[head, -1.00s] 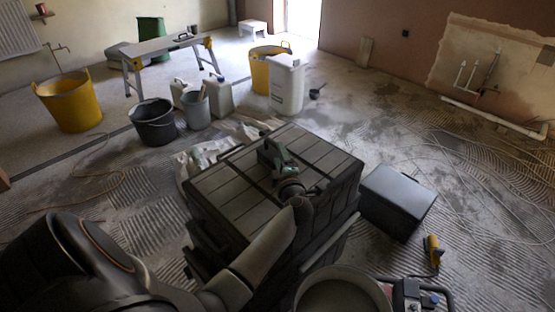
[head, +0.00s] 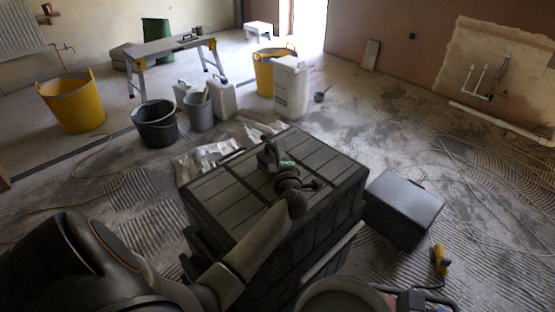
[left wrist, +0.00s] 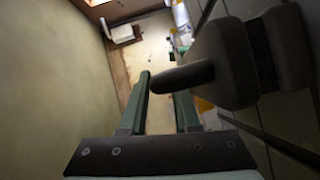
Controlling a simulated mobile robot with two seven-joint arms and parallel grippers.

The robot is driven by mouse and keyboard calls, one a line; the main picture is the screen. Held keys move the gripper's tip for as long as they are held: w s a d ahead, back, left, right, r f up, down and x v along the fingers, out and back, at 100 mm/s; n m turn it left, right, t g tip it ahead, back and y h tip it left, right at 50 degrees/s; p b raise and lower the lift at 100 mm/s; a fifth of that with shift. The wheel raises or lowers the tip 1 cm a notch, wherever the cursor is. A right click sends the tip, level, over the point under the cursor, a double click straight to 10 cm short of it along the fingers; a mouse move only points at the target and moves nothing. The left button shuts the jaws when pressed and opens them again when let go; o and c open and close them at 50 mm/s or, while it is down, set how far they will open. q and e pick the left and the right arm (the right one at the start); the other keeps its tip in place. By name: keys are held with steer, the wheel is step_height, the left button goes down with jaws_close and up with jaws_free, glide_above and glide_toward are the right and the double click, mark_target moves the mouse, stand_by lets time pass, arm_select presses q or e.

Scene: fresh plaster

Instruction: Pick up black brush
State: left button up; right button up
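My left gripper (head: 272,156) is low over the slatted lid of a dark crate (head: 225,188). In the left wrist view its two green fingers (left wrist: 160,100) stand apart. A bulky dark object (left wrist: 228,62) with a stubby rounded handle is close by on the right of that view, its handle reaching across the fingertips. I cannot tell whether it touches them or whether it is the black brush. In the head view the gripper and wrist largely hide what lies there. My right gripper is not in view.
A dark box (head: 403,205) stands right of the crate. Buckets (head: 155,124), white containers (head: 291,88) and a trestle (head: 170,47) stand behind. The ridged floor at right is mostly clear.

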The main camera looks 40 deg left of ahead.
arm_select(q)
jaws_close()
stand_by(1.0)
